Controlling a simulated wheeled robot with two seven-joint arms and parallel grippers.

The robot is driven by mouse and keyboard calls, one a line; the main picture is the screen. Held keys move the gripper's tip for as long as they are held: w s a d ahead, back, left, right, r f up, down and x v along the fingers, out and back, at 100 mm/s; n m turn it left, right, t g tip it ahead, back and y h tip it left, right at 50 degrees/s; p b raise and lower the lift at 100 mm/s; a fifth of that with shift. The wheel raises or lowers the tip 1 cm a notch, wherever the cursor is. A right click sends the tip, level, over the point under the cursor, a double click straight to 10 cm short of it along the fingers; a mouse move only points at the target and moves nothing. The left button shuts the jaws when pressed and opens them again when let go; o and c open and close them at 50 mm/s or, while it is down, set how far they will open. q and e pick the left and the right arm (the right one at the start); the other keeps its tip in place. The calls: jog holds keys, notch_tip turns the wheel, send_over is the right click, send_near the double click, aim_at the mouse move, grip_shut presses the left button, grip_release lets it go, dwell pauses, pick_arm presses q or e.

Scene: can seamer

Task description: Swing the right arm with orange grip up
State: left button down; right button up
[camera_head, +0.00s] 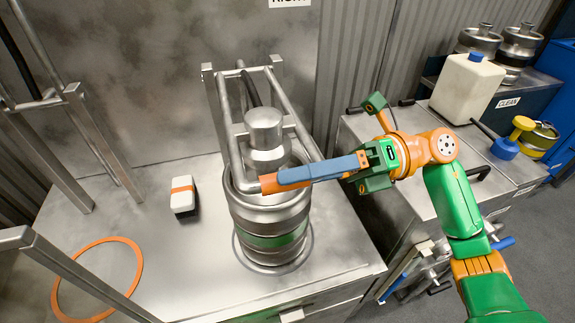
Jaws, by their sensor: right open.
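The seamer's right arm (222,120) is a grey metal tube frame, lowered over a steel keg (262,215) with a green band. Its orange grip (268,183) shows at the near end of the frame, on the crossbar. My right gripper (318,172) comes in from the right and is open. A long blue part of it lies along and over the orange grip, hiding much of it. Whether it touches the grip, and where the other finger is, I cannot tell. My left gripper is not in view.
A white block with an orange band (183,194) and an orange ring (97,280) lie on the metal worktop (150,230). Metal tubes (60,110) stand at left. At right are a cabinet, a white jug (468,88) and more kegs (480,40).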

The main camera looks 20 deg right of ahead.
jog(key=shift+s+a, duration=0.1)
jog(key=shift+a, duration=0.7)
jog(key=shift+d, duration=0.1)
grip_shut()
dwell(0.8)
